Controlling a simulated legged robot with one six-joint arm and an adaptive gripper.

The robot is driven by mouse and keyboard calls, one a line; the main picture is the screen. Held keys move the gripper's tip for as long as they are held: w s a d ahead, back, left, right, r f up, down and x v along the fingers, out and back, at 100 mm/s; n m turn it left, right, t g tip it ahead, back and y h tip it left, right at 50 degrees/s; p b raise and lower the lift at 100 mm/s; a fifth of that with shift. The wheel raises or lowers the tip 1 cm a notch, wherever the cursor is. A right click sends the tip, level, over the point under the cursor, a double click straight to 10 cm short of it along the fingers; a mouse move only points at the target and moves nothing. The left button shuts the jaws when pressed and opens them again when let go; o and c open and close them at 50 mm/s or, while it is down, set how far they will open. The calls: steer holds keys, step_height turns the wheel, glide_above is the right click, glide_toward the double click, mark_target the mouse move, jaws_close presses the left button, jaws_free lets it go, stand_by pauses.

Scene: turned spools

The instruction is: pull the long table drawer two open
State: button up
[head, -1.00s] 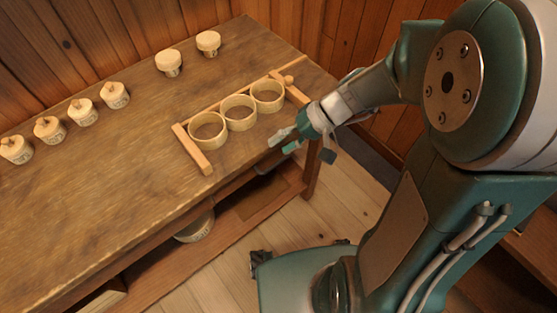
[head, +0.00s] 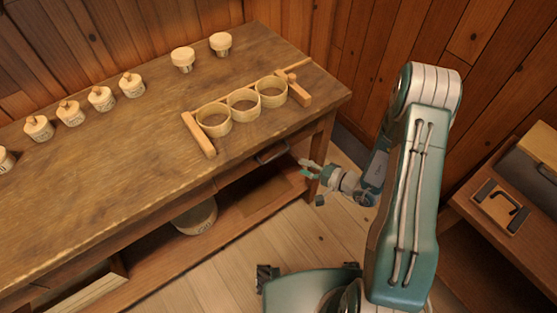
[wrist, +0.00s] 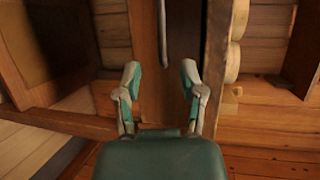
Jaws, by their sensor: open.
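The long wooden table (head: 120,160) fills the left of the head view. Under its right end is a drawer front with a dark bar handle (head: 272,153); it looks flush with the table, and I see no number on it. My gripper (head: 306,168) is open and empty, low beside the table's right end, to the right of the handle. In the wrist view the handle (wrist: 162,35) stands upright as a thin dark bar, just past the spread fingertips of my gripper (wrist: 160,75) and roughly between their lines. The fingers do not touch it.
On the tabletop stand several lidded pots (head: 101,98) and a wooden rack (head: 199,135) with three rings. A bucket (head: 196,215) is on the lower shelf. The table's right leg (head: 320,150) is close to my gripper. A cabinet (head: 500,230) stands at right.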

mark_target(275, 156)
steer(key=x, duration=1.1)
steer(key=shift+s, duration=0.1)
jaws_close()
